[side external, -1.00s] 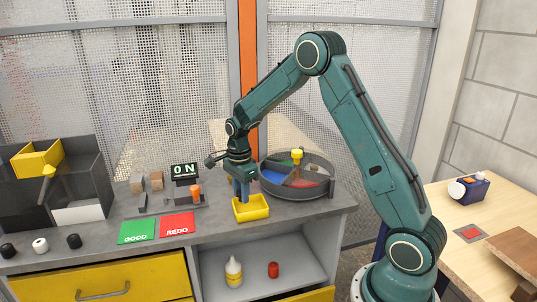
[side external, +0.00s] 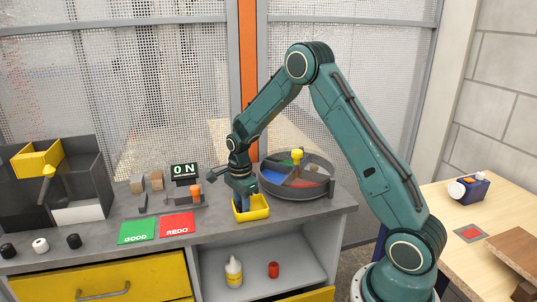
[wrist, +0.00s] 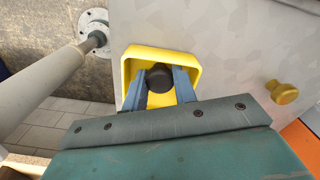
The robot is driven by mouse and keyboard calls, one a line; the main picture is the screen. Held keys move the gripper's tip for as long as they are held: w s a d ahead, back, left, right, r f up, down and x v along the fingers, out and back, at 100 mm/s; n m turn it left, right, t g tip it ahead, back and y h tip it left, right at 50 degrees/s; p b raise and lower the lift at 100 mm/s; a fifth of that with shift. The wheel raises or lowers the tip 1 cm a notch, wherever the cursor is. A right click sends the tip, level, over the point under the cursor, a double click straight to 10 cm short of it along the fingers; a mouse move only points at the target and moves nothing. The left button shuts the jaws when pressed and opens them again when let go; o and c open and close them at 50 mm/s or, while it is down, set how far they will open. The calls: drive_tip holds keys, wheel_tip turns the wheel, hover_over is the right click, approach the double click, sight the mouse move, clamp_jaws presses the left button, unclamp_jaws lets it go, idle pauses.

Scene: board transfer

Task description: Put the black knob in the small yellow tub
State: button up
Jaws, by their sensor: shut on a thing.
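The small yellow tub (side external: 255,216) stands near the bench's front edge, and it also shows in the wrist view (wrist: 158,51). My gripper (wrist: 160,84) is shut on the black knob (wrist: 159,75), which sits between the blue fingers over the tub's opening. In the side view my gripper (side external: 244,204) points down with its fingertips inside or just at the tub's rim. The knob is hidden there. I cannot tell whether the knob touches the tub's floor.
A round divided tray (side external: 327,193) with a yellow knob (side external: 297,154) stands close behind and right of the tub. Green (side external: 136,232) and red (side external: 177,223) cards lie to the left. Other black (side external: 74,241) and white (side external: 40,245) knobs sit at the far left.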

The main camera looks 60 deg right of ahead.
drive_tip(key=o, duration=0.7)
drive_tip(key=shift+f, duration=0.1)
drive_tip(key=shift+c, duration=0.2)
wheel_tip(320, 180, up, 12)
drive_tip(key=shift+r, duration=0.2)
idle(0.5)
